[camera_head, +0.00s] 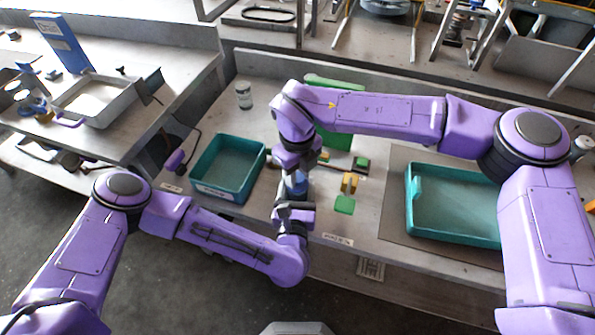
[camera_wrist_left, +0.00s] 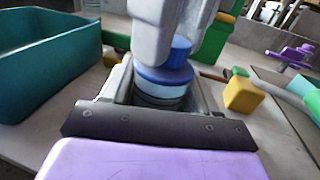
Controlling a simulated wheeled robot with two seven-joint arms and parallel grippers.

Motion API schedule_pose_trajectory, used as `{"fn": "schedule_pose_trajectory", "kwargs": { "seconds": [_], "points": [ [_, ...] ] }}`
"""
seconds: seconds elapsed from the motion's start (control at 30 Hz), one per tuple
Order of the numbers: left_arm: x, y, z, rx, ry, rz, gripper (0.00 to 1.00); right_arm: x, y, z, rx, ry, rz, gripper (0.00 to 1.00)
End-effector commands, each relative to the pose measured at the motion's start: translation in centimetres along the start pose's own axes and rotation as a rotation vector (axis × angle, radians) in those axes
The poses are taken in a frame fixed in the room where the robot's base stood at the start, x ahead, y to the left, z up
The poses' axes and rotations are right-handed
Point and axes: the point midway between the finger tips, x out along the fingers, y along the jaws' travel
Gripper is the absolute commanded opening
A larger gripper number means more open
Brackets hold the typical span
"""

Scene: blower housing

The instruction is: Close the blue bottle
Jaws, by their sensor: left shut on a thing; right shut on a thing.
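The blue bottle (camera_head: 297,184) stands upright between my two grippers, near the front edge of the bench. My left gripper (camera_head: 294,196) is shut on its body, coming from the front. In the left wrist view the bottle's wide blue upper part (camera_wrist_left: 163,82) shows between the left fingers. My right gripper (camera_head: 297,168) points straight down over the bottle and is shut on a small blue cap (camera_wrist_left: 181,49). The cap is directly above the bottle's top, touching or nearly so. Grey right fingers hide part of it, so I cannot tell whether it is seated.
A teal bin (camera_head: 228,168) stands left of the grippers, and a teal tray (camera_head: 452,205) lies to the right on a mat. Yellow (camera_head: 349,183) and green (camera_head: 344,205) blocks lie close on the right.

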Motion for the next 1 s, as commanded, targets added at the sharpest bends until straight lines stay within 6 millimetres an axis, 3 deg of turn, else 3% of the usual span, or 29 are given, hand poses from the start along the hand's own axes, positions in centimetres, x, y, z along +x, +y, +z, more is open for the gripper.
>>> {"fn": "schedule_pose_trajectory", "kwargs": {
  "seconds": [0.1,0.13,0.2,0.57,1.0],
  "points": [
    [0.0,0.0,0.0,0.000,0.001,0.000,0.00,0.0,-0.1,0.0,-0.002,-0.001,-0.001,0.00],
    [0.0,0.0,0.0,0.000,0.001,0.000,0.00,0.0,-0.1,0.0,-0.002,-0.001,-0.001,0.44],
    [0.0,0.0,0.0,0.000,0.001,0.000,0.00,0.0,-0.1,0.0,-0.003,-0.001,-0.001,0.64],
    [0.0,0.0,0.0,0.000,0.001,0.000,0.00,-0.6,-0.1,0.1,-0.004,-0.002,-0.001,0.64],
    [0.0,0.0,0.0,0.000,0.001,0.000,0.00,-9.8,-0.1,0.0,-0.002,-0.002,-0.002,0.64]
  ]
}}
